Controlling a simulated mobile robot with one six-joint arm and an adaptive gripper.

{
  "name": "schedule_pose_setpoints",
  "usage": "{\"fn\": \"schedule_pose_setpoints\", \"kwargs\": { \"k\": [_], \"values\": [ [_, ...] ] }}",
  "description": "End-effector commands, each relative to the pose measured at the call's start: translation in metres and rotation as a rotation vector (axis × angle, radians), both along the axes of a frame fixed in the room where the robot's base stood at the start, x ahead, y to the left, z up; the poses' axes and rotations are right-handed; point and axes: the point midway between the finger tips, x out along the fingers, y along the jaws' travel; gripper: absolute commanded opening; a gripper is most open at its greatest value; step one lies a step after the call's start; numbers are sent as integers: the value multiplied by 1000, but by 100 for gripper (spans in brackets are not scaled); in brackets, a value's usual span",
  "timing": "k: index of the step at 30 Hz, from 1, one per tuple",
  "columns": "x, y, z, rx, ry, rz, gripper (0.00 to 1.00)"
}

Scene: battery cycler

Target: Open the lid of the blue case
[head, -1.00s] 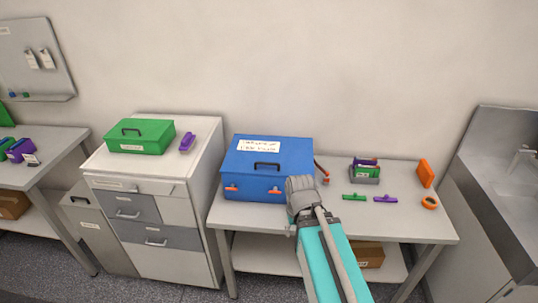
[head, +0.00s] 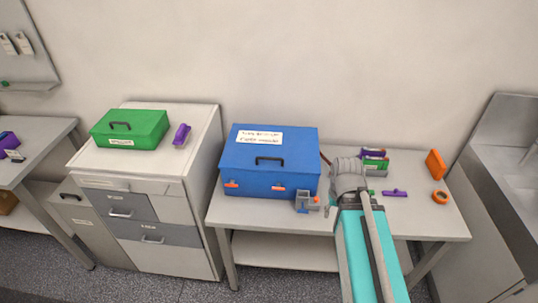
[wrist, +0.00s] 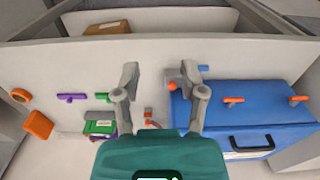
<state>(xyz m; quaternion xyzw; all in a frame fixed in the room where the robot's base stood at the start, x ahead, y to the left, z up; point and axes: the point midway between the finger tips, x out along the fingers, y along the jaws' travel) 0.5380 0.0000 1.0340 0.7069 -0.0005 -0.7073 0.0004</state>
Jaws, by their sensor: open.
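The blue case (head: 245,160) stands on the table with its lid shut. A black handle (head: 270,160) and a white label (head: 260,137) are on the lid. Two orange latches (head: 231,184) (head: 278,188) are on its front face. In the wrist view the case (wrist: 235,115) lies at the right, with its latches and handle showing. My gripper (wrist: 160,82) is open, its fingers apart, beside the case's right end as the head view shows it. My wrist hides part of the table there in the head view.
A small grey-blue device with an orange knob (head: 304,201) stands at the case's front right corner, close to one finger. Right of my gripper are a bin of coloured items (head: 374,160), a purple piece (head: 395,193), an orange block (head: 435,163) and an orange ring (head: 440,196).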

Motion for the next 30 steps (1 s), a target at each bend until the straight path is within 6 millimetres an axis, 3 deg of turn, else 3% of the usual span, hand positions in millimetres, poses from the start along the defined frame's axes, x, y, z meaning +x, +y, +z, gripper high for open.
{"fn": "schedule_pose_setpoints", "kwargs": {
  "k": [8,14,20,30],
  "values": [
    [6,3,3,7,-5,29,54],
    [31,4,16,37,-30,175,54],
    [75,33,38,88,-88,449,54],
    [159,97,83,155,-252,1014,54]
  ]
}}
